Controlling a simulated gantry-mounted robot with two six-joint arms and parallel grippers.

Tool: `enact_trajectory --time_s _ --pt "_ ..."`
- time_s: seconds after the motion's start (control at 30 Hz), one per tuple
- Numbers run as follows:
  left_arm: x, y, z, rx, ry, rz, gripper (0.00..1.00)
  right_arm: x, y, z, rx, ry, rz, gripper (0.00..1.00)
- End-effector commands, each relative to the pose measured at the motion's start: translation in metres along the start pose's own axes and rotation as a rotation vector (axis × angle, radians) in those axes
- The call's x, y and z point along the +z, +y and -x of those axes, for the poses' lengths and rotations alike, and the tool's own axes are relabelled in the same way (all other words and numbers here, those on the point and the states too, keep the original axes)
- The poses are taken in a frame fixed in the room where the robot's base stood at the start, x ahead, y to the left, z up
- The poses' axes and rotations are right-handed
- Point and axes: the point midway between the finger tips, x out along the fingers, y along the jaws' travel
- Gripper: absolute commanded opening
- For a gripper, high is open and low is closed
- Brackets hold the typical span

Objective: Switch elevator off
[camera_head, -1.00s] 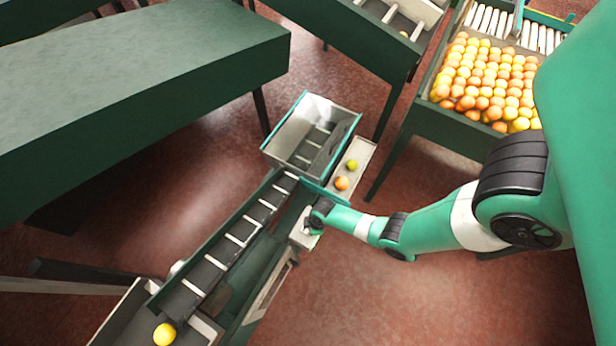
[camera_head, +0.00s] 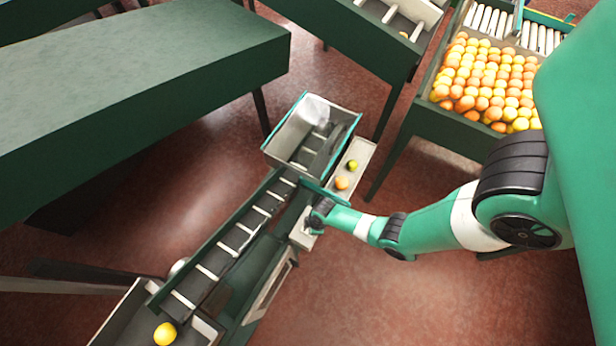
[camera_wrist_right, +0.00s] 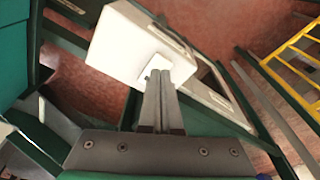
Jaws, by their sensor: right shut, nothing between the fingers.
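The elevator (camera_head: 236,238) is a sloping dark belt with white slats, running between the bottom left and a metal hopper (camera_head: 341,112). A white switch box (camera_head: 300,238) stands beside it; in the right wrist view, the white box (camera_wrist_right: 120,42) carries a small pale switch (camera_wrist_right: 155,66) on the face toward me. My right gripper (camera_wrist_right: 160,75) is shut and empty, its fingertips at the switch. Whether they touch it I cannot tell; the tips hide part of the switch. My left gripper is not in view.
A yellow fruit (camera_head: 164,334) lies in the bin at the elevator's lower left. An orange fruit (camera_head: 341,183) and a yellow-green one (camera_head: 352,165) lie in a narrow tray. A crate of many oranges (camera_head: 485,85) is at upper right. A yellow ladder-like frame (camera_wrist_right: 300,58) stands right.

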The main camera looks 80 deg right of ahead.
Motion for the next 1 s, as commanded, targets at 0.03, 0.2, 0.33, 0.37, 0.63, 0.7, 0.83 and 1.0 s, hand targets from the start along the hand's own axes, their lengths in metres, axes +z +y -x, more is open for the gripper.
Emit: enact_trajectory --time_s 0.03,0.2,0.33,0.37,0.63,0.7,0.83,1.0 --pt "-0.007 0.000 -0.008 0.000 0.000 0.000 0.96 -0.002 0.000 0.011 0.000 0.000 0.000 0.00" --pt "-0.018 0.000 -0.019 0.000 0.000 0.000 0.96 -0.004 0.000 0.026 0.000 0.000 0.000 0.00" --pt "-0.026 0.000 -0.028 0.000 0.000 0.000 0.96 -0.006 0.000 0.038 0.000 0.000 0.000 0.00" --pt "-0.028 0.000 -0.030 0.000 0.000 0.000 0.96 -0.006 0.000 0.041 0.000 0.000 0.000 0.00" --pt "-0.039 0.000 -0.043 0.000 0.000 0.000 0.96 -0.009 0.000 0.059 0.000 0.000 0.000 0.00" --pt "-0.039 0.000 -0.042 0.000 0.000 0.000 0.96 -0.009 0.000 0.058 0.000 0.000 0.000 0.00" --pt "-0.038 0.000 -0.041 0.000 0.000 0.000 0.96 -0.008 0.000 0.057 0.000 0.000 0.000 0.00" --pt "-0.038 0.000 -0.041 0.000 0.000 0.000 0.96 -0.008 0.000 0.057 0.000 0.000 0.000 0.00"
